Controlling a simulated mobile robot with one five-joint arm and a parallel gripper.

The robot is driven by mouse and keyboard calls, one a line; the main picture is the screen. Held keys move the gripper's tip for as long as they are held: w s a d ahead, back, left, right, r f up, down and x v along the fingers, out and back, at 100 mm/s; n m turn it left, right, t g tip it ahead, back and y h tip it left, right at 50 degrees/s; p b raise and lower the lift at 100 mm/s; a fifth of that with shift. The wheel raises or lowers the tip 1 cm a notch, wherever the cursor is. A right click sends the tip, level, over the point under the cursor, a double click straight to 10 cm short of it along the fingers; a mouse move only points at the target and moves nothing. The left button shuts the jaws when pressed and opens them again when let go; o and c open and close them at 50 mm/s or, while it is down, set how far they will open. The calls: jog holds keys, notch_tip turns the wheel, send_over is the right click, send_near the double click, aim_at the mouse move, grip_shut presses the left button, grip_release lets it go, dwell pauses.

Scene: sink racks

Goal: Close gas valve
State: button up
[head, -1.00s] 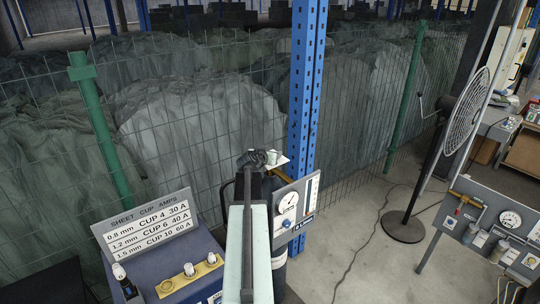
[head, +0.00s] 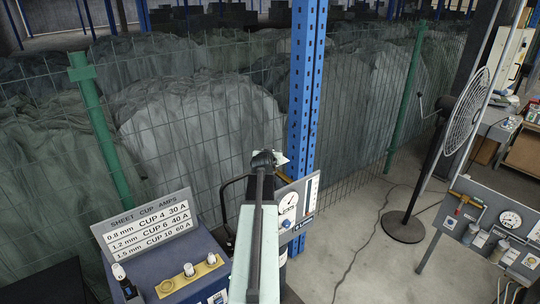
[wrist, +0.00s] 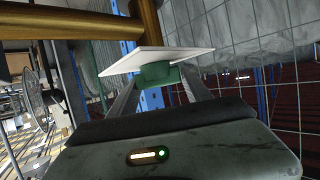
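In the wrist view a green block (wrist: 158,75), which looks like the valve's handle, sits under a flat white plate (wrist: 160,58). My gripper (wrist: 158,84) has one finger on each side of the green block. The plate hides the fingertips, and I cannot tell whether they press on the block. A thick brass pipe (wrist: 70,28) crosses at upper left. In the head view my gripper (head: 264,158) is beside the blue post, and only a piece of the white plate (head: 281,158) shows. My arm hides the valve body.
A panel with a round gauge (head: 288,199) stands just right of my arm. A blue console with a cup-amps sign (head: 150,225) is at left. A blue post (head: 305,100) and wire fence (head: 200,120) stand behind. A second gauge panel (head: 500,225) and black fan (head: 465,110) are at right.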

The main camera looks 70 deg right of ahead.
jog(key=o, duration=0.3)
jog(key=shift+w+d+f, duration=0.1)
jog(key=shift+w, duration=0.05)
jog(key=p+v, duration=0.3)
jog(key=v, duration=0.5)
